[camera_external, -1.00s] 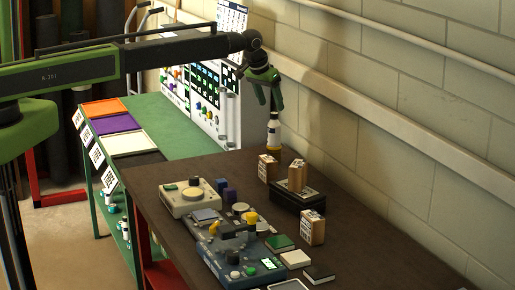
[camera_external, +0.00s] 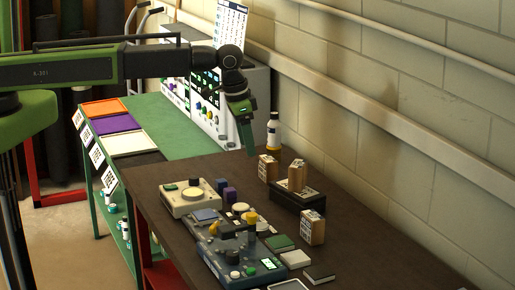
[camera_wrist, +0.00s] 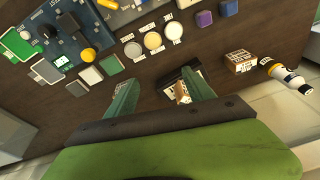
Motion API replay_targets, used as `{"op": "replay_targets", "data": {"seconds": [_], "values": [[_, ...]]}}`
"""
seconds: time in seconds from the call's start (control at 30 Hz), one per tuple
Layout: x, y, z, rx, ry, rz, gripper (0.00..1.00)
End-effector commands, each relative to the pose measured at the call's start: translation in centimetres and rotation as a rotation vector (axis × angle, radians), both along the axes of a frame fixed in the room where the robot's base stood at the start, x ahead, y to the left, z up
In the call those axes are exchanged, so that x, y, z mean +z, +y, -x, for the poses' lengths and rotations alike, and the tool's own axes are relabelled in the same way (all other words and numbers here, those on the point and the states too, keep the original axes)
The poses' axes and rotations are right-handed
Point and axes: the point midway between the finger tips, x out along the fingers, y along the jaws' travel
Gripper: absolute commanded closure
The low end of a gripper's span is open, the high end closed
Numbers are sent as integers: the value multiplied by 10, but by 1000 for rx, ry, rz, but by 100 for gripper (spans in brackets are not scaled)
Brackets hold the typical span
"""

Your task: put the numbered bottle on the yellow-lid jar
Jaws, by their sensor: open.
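The bottle (camera_external: 273,131) stands upright at the far end of the brown table, white with a yellow band and dark top. It also shows at the right of the wrist view (camera_wrist: 287,75); I cannot read a number on it. Three round lids lie in a row in the wrist view; the middle, pale yellow one (camera_wrist: 153,41) looks like the yellow-lid jar. My gripper (camera_external: 249,150) is open and empty, pointing down to the left of the bottle and apart from it. Its two green fingers (camera_wrist: 160,88) are spread in the wrist view.
Wooden blocks (camera_external: 267,168) stand near the bottle, and another sits on a black box (camera_external: 297,200). A wall borders the right.

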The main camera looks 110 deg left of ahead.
Motion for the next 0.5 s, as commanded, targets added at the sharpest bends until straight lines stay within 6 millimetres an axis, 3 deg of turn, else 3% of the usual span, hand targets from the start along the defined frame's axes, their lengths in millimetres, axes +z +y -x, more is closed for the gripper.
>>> {"op": "replay_targets", "data": {"seconds": [0.03, 0.1, 0.2, 0.33, 0.4, 0.5], "values": [[-1, -65, 17, -96, 25, 15, 38], [-3, -140, 37, -226, 64, 37, 38], [-4, -227, 72, -393, 114, 62, 38], [-5, -293, 109, -539, 162, 82, 38], [-5, -308, 119, -577, 175, 87, 38], [-5, -315, 123, -596, 183, 90, 38]]}}
